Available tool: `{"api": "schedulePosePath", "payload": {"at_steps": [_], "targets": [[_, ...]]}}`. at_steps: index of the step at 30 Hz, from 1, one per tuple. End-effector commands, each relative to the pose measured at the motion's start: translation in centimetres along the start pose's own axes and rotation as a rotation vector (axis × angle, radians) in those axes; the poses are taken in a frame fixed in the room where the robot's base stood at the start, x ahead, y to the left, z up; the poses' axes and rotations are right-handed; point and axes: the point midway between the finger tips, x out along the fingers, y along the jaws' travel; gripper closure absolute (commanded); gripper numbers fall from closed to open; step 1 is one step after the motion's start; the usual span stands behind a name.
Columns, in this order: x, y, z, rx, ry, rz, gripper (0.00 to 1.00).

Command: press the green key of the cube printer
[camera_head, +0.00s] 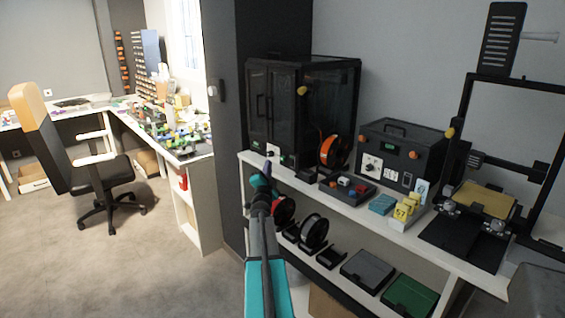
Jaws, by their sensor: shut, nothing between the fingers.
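The cube printer appears to be the black enclosed box (303,112) at the left end of the white shelf top. It has dark glass doors and a yellow knob on its front right edge. My gripper (267,166) is small and dark at the end of my arm, shut and empty. In the picture it sits just below the white panel; I cannot tell whether it touches the printer.
On the shelf top (350,208), right of the printer, stand an orange spool (334,151), a black control box (408,152), small trays and an open-frame printer (483,200). Spools and bins fill the lower shelf. A chair (85,170) stands left; the carpet between is clear.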

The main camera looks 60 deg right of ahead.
Motion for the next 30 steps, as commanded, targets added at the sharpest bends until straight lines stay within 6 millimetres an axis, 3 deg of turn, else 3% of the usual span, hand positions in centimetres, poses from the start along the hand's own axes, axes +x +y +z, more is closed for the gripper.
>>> {"api": "schedulePosePath", "payload": {"at_steps": [13,30], "targets": [[2.5,2.1,-1.7,0.000,0.000,0.001,1.00],[2.9,2.2,-2.2,0.000,0.000,0.001,1.00]]}}
